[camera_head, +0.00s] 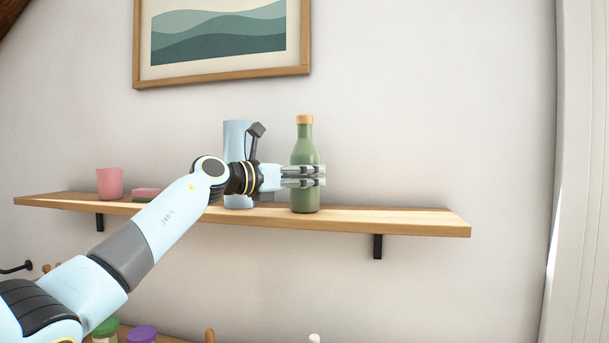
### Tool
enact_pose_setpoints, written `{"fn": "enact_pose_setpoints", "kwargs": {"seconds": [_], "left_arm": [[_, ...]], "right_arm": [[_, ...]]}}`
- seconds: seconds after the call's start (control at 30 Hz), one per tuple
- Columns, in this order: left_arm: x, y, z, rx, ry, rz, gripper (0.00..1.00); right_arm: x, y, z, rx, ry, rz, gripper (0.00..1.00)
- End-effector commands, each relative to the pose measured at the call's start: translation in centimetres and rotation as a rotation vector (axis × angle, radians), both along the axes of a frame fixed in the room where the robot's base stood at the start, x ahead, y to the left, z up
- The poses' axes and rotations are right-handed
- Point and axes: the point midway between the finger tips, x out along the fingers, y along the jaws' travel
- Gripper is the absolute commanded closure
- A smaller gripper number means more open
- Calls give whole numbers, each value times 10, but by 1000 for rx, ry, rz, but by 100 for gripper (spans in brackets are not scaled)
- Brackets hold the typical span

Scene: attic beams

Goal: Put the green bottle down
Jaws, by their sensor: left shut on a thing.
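The green bottle (305,151) with a tan cap stands upright at the wooden shelf (400,218), right of the shelf's middle. Its base looks level with the shelf top; I cannot tell whether it touches. My left gripper (306,176) comes in from the left and is shut on the bottle's body at mid-height. The fingers cover a band of the bottle. My right gripper is not in view.
A light blue cylinder (236,133) stands behind my left wrist. A pink cup (110,182) and a low pink item (146,192) are on the shelf's left. The shelf's right end is clear. Jars with green (106,327) and purple (142,333) lids show below.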

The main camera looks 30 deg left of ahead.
Motion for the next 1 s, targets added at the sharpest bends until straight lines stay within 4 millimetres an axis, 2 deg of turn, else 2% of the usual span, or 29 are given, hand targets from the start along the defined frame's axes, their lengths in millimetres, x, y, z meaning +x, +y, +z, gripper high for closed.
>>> {"fn": "enact_pose_setpoints", "kwargs": {"seconds": [0.03, 0.07, 0.23, 0.57, 0.63, 1.0], "left_arm": [[0, 0, -3, 0, -1, 0, 82], [0, 0, -3, 0, 1, 0, 39], [0, 0, -2, -1, 1, 0, 18], [0, 0, 3, 0, 0, 0, 18], [-7, 4, 0, 4, 1, 2, 18], [-80, 37, -4, 9, 4, 1, 18]], "right_arm": [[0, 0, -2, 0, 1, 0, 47], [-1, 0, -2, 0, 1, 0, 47], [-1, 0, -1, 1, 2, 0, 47], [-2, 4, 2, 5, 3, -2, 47], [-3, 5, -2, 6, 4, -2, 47], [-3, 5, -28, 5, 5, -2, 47]]}}
